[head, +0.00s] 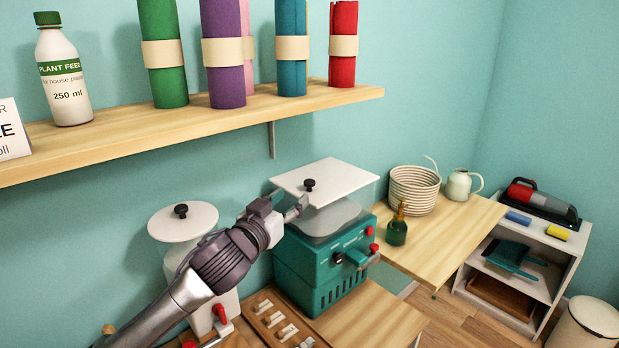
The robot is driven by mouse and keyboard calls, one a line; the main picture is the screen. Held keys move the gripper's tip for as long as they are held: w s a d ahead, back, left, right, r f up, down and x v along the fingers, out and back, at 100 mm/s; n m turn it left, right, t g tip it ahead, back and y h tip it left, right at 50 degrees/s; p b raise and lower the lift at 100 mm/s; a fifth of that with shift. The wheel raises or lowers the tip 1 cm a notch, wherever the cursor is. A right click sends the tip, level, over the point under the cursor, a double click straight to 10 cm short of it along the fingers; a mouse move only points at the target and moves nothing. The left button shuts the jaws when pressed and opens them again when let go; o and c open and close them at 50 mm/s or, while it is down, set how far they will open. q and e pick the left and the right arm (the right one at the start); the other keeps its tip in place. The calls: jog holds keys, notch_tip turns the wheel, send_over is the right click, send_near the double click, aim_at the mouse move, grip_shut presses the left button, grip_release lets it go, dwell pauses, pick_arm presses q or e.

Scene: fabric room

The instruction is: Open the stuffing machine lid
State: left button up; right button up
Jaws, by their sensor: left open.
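The stuffing machine (312,268) is a teal box on the wooden counter, with knobs and a lever on its front. Its lid (345,178) is a flat white plate with a black knob (309,185), lying roughly level above a pale, see-through hopper (335,217). My left gripper (300,205) is open at the lid's near left edge, just below the black knob. I cannot tell whether its fingers touch the lid. The gripper is small here and nothing shows between its fingers. My right gripper is not in view.
A white canister (177,255) with a round knobbed lid stands left, behind my left arm. A wooden shelf (230,113) with fabric rolls and a bottle hangs above. A green spray bottle (397,229) and woven basket (414,192) stand right. The counter's front right (375,318) is clear.

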aim_at(308, 183)
pick_arm(q)
jog(key=p+x, duration=0.1)
jog(key=x, duration=0.8)
jog(key=shift+p, duration=0.4)
jog(key=shift+w+d, duration=0.25)
jog(key=shift+w, duration=0.25)
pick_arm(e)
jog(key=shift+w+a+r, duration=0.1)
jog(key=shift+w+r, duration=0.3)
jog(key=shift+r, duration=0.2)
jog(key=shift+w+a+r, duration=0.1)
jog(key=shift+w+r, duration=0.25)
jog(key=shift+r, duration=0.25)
pick_arm(q)
jog(key=shift+c, duration=0.3)
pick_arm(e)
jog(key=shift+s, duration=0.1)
pick_arm(q)
grip_shut()
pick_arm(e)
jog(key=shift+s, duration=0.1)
